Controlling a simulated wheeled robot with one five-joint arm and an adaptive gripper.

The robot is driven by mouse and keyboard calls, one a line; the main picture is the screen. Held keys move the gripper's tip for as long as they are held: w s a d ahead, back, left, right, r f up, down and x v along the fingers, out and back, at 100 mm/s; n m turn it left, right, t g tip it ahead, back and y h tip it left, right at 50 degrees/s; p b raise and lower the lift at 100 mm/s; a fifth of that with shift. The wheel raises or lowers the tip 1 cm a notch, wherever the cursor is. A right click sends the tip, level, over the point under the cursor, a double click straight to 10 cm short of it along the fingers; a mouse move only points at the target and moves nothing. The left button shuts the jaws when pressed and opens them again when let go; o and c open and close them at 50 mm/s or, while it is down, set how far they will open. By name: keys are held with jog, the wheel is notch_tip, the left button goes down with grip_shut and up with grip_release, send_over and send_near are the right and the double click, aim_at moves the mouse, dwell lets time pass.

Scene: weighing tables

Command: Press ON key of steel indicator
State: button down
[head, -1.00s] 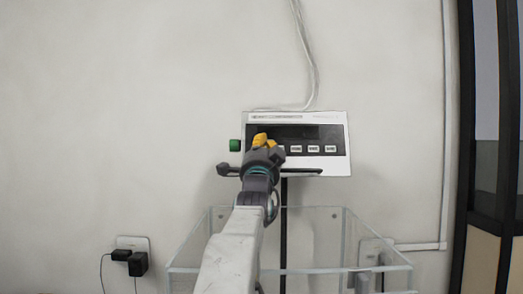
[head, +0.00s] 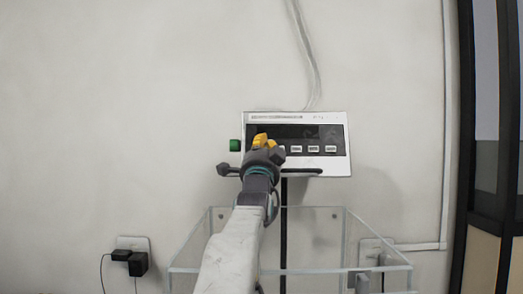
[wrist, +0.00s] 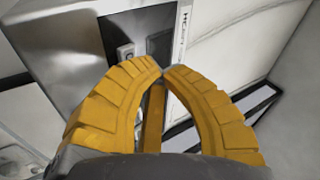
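The steel indicator (head: 340,118) is a pale metal box with a dark front panel, held on a dark post in front of the wall. A row of light keys (head: 313,149) runs along the lower part of the panel. My gripper (head: 262,138) is in front of its left part and hides the leftmost keys. In the wrist view the yellow fingers (wrist: 163,74) meet at their tips with nothing between them. A light key (wrist: 125,52) on the dark panel shows just beyond and left of the tips. I cannot tell whether the tips touch the panel.
A clear-walled bin (head: 190,245) stands below, around the post. A cable (head: 309,55) hangs above. A socket with black plugs (head: 137,263) is at lower left. A dark door frame (head: 465,150) is at right.

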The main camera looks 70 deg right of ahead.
jog(key=shift+w+d+f, duration=0.2)
jog(key=shift+w+d, duration=0.05)
jog(key=shift+d, duration=0.5)
dwell(1.0)
jog(key=shift+a, duration=0.15)
jog(key=shift+s+a+r+b, duration=0.15)
jog(key=shift+s+a+b, duration=0.15)
jog(key=shift+a, duration=0.3)
jog(key=shift+a, duration=0.1)
jog(key=shift+s+a+r+b, duration=0.25)
jog(key=shift+a+b, duration=0.25)
jog(key=shift+a, duration=0.25)
jog(key=shift+s+a+r+b, duration=0.25)
jog(key=shift+a+b, duration=0.25)
jog(key=shift+a, duration=0.2)
jog(key=shift+s+a+r+b, duration=0.15)
jog(key=shift+a+r+b, duration=0.1)
jog(key=shift+a+b, duration=0.4)
